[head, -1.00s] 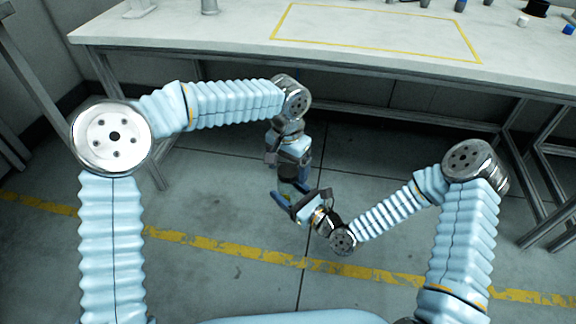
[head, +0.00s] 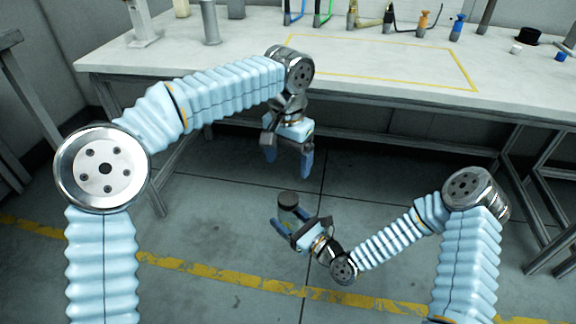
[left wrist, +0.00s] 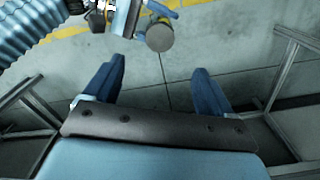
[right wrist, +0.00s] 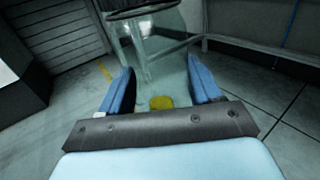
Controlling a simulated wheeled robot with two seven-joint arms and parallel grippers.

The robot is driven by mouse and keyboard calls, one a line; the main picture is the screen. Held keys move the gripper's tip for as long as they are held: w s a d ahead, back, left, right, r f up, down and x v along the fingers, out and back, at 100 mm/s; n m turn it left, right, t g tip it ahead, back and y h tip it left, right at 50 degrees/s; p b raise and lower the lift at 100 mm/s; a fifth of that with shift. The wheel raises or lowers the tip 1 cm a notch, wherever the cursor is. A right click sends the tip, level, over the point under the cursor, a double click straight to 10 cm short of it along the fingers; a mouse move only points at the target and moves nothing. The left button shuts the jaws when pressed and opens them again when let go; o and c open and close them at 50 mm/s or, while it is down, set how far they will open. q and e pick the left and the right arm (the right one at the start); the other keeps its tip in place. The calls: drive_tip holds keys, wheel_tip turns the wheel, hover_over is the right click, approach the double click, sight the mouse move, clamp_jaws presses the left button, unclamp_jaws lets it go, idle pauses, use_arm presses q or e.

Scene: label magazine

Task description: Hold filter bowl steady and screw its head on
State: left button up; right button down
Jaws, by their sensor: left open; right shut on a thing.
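The filter bowl (right wrist: 160,62) is clear, with a yellow spot at its bottom end. My right gripper (head: 289,218) is shut on it, low over the floor in front of the bench. A dark round head (head: 288,198) sits at the bowl's top; how tightly it is seated cannot be told. In the left wrist view the head shows as a grey-brown disc (left wrist: 160,37) beyond the fingertips. My left gripper (head: 289,162) is open and empty, pointing down above the head and apart from it.
The bench (head: 200,62) stands behind my arms, with a yellow taped rectangle on its top. Several tools and fittings stand along its back, with a black round part (head: 527,37) at the right. The floor around the grippers is clear.

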idle(0.4)
use_arm(q)
drive_tip(key=w+a+f+n, duration=0.1)
drive_tip(key=w+a+f, duration=0.2)
drive_tip(key=a+f, duration=0.6)
drive_tip(key=s+a+f+n+h, duration=0.1)
drive_tip(key=a+f, duration=0.1)
drive_tip(key=f, duration=0.4)
drive_tip(key=s+a+f+n+h, duration=0.1)
drive_tip(key=s+f, duration=0.1)
drive_tip(key=f, duration=0.4)
drive_tip(key=s+a+f+n+h, duration=0.2)
drive_tip(key=s+f+n, duration=0.4)
drive_tip(key=s+f, duration=1.2)
drive_tip(key=shift+s+a+f+t, duration=0.15)
drive_tip(key=shift+s+a+t, duration=0.15)
drive_tip(key=shift+s+a, duration=0.65)
